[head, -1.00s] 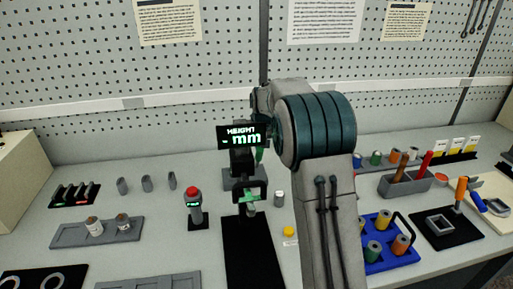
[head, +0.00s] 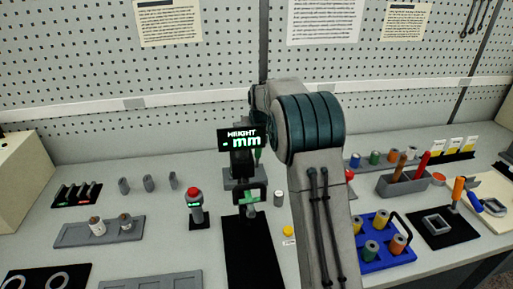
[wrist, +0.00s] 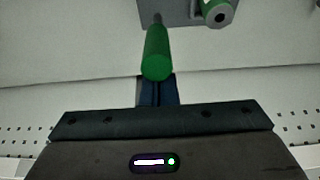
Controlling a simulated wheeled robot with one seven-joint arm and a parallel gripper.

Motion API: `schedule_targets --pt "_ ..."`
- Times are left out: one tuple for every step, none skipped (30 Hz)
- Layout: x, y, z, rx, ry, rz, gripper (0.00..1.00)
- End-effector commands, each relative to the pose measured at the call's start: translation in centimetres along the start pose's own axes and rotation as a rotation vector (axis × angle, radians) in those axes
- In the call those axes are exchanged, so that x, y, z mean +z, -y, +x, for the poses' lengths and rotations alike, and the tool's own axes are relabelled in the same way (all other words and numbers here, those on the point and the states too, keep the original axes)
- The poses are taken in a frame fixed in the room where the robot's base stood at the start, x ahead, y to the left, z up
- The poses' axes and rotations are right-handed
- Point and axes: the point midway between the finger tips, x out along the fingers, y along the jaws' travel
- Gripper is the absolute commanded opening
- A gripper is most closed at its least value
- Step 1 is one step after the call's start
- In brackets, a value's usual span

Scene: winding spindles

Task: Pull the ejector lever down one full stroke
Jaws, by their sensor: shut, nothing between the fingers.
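The ejector lever's green cylindrical handle (wrist: 156,52) hangs from a thin dark rod in the wrist view. My gripper (wrist: 157,91) is shut, its dark fingers just at or behind the handle's near end; I cannot tell whether they touch. Nothing shows held between them. In the head view the press with a "HEIGHT mm" display (head: 241,139) stands left of my arm, with a green part (head: 250,198) in its dark frame. In that view my arm hides my gripper, and I cannot pick out the lever with certainty.
A red-topped button post (head: 194,193) stands left of the press. A small grey cylinder (head: 278,198) and a yellow button (head: 288,231) lie close to its right. A blue tray with spools (head: 357,265) is right of my arm. A pegboard wall (head: 200,60) closes the back.

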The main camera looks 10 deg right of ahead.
Motion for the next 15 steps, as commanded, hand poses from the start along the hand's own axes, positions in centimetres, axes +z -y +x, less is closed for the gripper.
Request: schedule_targets --pt "-0.2 0.0 0.0 0.000 0.001 0.000 0.00" --pt "-0.3 0.0 0.0 0.000 0.001 0.000 0.00" --pt "-0.4 0.0 0.0 0.000 0.000 0.000 0.00" --pt "-0.5 0.0 0.0 0.000 0.000 0.000 0.00" --pt "-0.6 0.0 0.1 0.000 0.000 0.000 0.00" --pt "-0.7 0.0 0.1 0.000 0.000 0.000 0.00" --pt "-0.8 0.0 0.1 0.000 0.001 0.000 0.00" --pt "-0.8 0.0 0.2 0.000 0.001 0.000 0.00" --pt "-0.9 0.0 0.2 0.000 0.001 0.000 0.00" --pt "-1.0 0.0 0.3 0.000 0.001 0.000 0.00" --pt "-1.1 0.0 0.3 0.000 0.001 0.000 0.00" --pt "-1.1 0.0 0.3 0.000 0.000 0.000 0.00" --pt "-1.2 0.0 0.3 0.000 0.000 0.000 0.00" --pt "-1.2 0.0 0.3 0.000 0.000 0.000 0.00" --pt "-1.2 0.0 0.4 0.000 0.000 0.000 0.00"
